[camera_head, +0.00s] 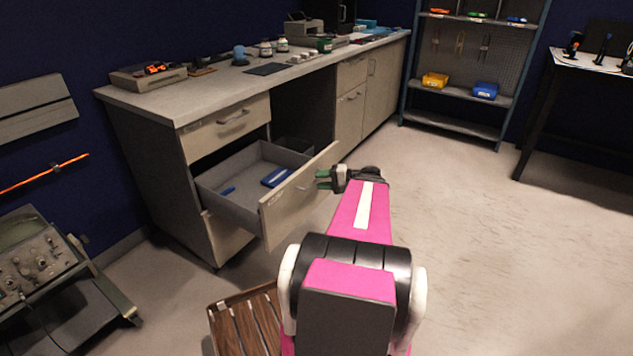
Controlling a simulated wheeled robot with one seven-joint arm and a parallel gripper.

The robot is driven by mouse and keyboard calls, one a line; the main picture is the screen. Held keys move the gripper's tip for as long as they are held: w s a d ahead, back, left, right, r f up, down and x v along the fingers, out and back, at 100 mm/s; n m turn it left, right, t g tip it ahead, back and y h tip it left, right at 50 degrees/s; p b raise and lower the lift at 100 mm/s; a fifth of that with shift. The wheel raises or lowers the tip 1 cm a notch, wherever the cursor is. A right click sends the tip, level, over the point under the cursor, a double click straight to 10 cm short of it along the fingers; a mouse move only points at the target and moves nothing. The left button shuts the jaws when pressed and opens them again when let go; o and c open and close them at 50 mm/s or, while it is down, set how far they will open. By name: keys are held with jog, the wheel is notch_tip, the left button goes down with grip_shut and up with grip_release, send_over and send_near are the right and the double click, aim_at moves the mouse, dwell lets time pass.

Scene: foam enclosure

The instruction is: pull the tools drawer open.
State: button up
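The open drawer (235,205) is the middle one of the cabinet below the worktop and is pulled far out. Two blue items lie in it, a larger one (276,177) and a thin one (228,191). Its beige front panel (300,194) faces my arm. My gripper (323,180), with green fingertips, is at the right part of this front. The handle is hard to make out, and I cannot tell whether the fingers touch it or how far apart they are.
A shut drawer (226,124) is above the open one. A wooden slatted thing (244,322) stands on the floor at the front. An instrument on a stand (40,262) is at the left. The floor to the right (480,240) is clear.

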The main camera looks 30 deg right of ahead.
jog(key=v, duration=0.8)
dwell(0.4)
